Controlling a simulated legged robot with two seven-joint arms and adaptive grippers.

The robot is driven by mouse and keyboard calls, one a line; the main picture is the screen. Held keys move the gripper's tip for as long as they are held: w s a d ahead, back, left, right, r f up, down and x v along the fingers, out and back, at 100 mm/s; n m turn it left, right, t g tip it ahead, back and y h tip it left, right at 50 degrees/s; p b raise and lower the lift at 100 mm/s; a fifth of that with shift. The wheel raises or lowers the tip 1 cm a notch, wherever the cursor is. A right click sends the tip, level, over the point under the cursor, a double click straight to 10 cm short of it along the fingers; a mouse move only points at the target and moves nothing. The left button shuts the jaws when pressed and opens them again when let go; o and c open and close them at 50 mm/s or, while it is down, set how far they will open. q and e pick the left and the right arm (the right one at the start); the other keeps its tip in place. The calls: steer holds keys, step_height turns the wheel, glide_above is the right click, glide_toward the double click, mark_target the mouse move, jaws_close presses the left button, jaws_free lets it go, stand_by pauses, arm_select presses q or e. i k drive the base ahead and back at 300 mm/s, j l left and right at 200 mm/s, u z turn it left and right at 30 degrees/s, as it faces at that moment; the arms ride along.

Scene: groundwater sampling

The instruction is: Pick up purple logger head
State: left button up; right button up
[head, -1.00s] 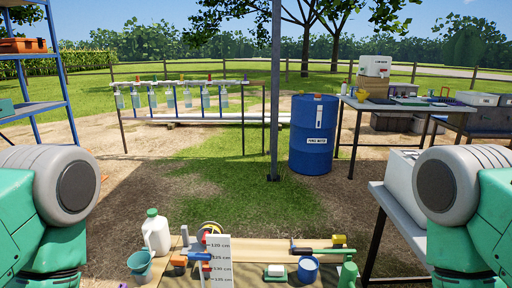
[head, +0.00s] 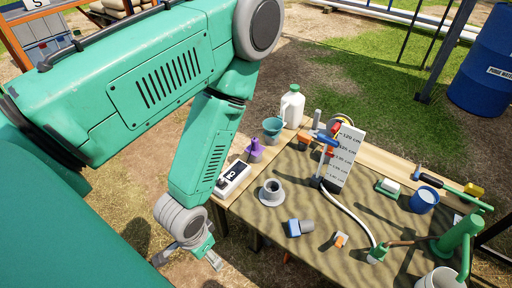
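A small purple piece (head: 254,151), which looks like the logger head, stands near the left edge of the work table (head: 330,215). It is between a teal cup (head: 273,130) and a white box with a dark panel (head: 233,178). My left gripper (head: 189,262) hangs beyond the table's left front corner, lower in the picture than the purple piece and apart from it. Its fingers are spread, with nothing seen between them. My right gripper is not in view.
A white jug (head: 292,107) stands behind the teal cup. A grey flanged ring (head: 271,192), a blue-and-grey piece (head: 300,228) and an orange piece (head: 341,240) lie on the mat. A marked white board (head: 344,157), hose, blue cup (head: 424,200) and green pump (head: 460,236) are further right.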

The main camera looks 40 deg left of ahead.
mark_target(258, 149)
steer(key=i+j, duration=0.15)
steer(key=j, duration=0.2)
steer(key=i+j+z, duration=0.1)
steer(key=j, duration=0.2)
steer(key=i+j, duration=0.1)
steer(key=j, duration=0.25)
steer(key=i+j, duration=0.15)
steer(key=j, duration=0.2)
steer(key=z, duration=0.05)
